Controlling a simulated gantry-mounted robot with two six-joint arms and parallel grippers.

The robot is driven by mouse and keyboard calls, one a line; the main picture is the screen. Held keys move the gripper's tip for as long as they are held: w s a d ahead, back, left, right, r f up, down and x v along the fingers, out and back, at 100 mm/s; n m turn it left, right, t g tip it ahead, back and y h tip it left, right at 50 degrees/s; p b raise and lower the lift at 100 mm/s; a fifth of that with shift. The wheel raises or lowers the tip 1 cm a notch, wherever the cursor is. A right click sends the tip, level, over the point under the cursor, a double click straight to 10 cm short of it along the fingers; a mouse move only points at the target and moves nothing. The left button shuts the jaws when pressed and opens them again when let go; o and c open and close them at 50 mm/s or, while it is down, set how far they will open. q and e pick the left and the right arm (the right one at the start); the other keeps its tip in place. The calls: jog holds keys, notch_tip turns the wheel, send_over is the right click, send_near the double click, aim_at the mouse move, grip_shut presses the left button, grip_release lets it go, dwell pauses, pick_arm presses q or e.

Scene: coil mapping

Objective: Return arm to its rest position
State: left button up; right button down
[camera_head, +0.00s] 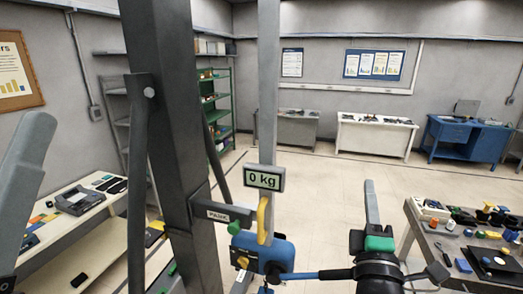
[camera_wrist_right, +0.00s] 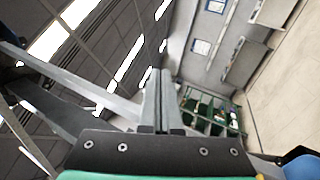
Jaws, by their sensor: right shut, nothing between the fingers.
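My right gripper (camera_head: 370,188) points straight up at the right of centre in the head view, above its green and black wrist. Its grey fingers are shut together with nothing between them. The right wrist view shows the same closed fingers (camera_wrist_right: 160,80) pointing toward the ceiling and far wall. A pale grey part, probably of my left gripper (camera_head: 28,170), stands at the left edge of the head view. Most of it is cut off, so its jaws cannot be judged.
A display reading "0 kg" (camera_head: 265,178) hangs near a blue hoist unit (camera_head: 268,252) with a yellow handle. A cluttered workbench (camera_head: 460,240) stands at right, another table (camera_head: 60,238) at left.

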jog(key=s+d+r+m+t, duration=0.2)
jog(key=s+r+m+t, duration=0.1)
jog(key=s+r+m, duration=0.8)
jog(key=s+a+r+m+t+y, duration=0.2)
jog(key=s+a+r+m+y, duration=0.2)
jog(key=s+r+y, duration=0.3)
jog(key=shift+s+a+r+m+t+y, duration=0.35)
jog(key=shift+s+a, duration=0.25)
jog(key=shift+s, duration=1.35)
